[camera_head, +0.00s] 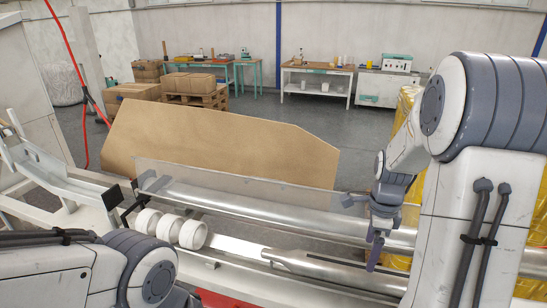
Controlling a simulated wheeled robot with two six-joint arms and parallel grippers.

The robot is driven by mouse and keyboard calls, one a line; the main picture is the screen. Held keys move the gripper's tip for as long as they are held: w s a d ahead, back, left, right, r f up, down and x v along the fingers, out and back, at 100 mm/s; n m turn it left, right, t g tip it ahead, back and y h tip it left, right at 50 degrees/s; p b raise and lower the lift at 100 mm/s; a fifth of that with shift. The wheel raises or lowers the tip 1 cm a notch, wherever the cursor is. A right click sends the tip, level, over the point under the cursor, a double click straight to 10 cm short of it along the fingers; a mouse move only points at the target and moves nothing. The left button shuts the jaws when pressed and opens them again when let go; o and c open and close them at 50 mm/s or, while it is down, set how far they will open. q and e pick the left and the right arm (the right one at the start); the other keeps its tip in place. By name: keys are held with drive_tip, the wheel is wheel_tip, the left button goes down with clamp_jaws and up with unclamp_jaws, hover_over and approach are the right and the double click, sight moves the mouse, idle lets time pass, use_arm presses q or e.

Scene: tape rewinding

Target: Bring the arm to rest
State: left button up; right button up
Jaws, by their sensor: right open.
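My right arm comes in from the right, and its gripper (374,256) hangs down over the metal shaft (320,265). Its jaws are open and I see nothing between them. It is well to the right of the white tape rolls (192,234), which sit side by side at the left end of the shaft. My left arm (120,268) lies across the lower left corner. Its gripper does not show.
A long silver roller (240,205) runs behind the shaft, with a clear panel (250,186) above it. A large brown board (220,145) stands behind. A metal chute (55,172) is at the left. Yellow wrapped material (400,215) is behind my right arm. Boxes (190,82) and workbenches are far back.

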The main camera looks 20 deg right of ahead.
drive_tip(key=s+a+r+n, duration=0.1)
drive_tip(key=a+r+n, duration=0.1)
drive_tip(key=a+n, duration=0.6)
drive_tip(key=s+a+r+n, duration=0.15)
drive_tip(key=a+n, duration=0.35)
drive_tip(key=a, duration=0.5)
drive_tip(key=s+a+r+n+y, duration=0.1)
drive_tip(key=s+a+n, duration=1.1)
drive_tip(key=n, duration=0.6)
drive_tip(key=shift+s+a+r+n, duration=0.3)
drive_tip(key=shift+s+a, duration=0.05)
drive_tip(key=shift+s, duration=0.6)
